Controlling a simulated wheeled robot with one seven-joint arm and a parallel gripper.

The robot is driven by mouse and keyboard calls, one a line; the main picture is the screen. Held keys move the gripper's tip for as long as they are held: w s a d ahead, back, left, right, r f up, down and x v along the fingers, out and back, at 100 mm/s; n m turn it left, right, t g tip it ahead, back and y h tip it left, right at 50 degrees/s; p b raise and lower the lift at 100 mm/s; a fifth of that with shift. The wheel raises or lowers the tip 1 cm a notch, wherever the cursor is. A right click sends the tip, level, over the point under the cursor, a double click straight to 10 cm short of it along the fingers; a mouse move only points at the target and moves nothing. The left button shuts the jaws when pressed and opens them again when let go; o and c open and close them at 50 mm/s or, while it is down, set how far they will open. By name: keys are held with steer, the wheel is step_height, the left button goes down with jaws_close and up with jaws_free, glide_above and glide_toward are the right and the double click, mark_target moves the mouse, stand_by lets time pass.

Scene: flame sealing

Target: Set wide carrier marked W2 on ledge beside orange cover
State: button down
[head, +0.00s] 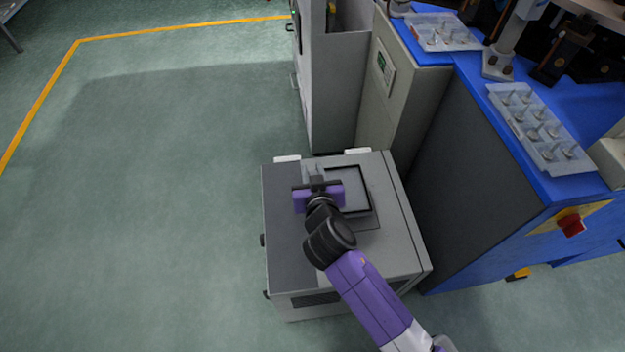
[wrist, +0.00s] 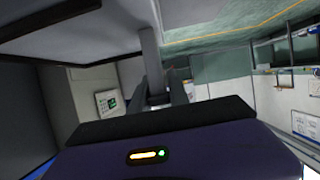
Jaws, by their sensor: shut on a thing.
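My gripper (head: 315,174) is over the top of a low grey cabinet (head: 390,225). It is shut on a narrow grey bar-like piece, seen between its fingers in the wrist view (wrist: 149,45). Most of that piece is hidden, so I cannot tell its full shape. A long translucent tray (head: 541,130) with several cups lies on the blue bench at the right. A smaller translucent tray (head: 440,32) lies at the bench's far left. No W2 mark can be read on either. I cannot pick out the orange cover or the ledge.
The cabinet top has a dark-framed square (head: 357,188) beside my gripper. Taller grey cabinets (head: 338,90) stand behind it. The blue bench (head: 485,170) rises at the right, with a red knob (head: 571,226) on its front. The green floor (head: 150,200) is clear at the left.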

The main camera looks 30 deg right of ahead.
steer(key=shift+f+b, duration=0.35)
steer(key=shift+f, duration=1.2)
steer(key=shift+f, duration=0.1)
steer(key=c, duration=1.2)
jaws_free()
steer(key=shift+f, duration=0.1)
steer(key=shift+c, duration=0.2)
steer(key=shift+r, duration=0.2)
steer(key=p+v, duration=0.1)
steer(key=v, duration=1.1)
steer(key=shift+f, duration=0.1)
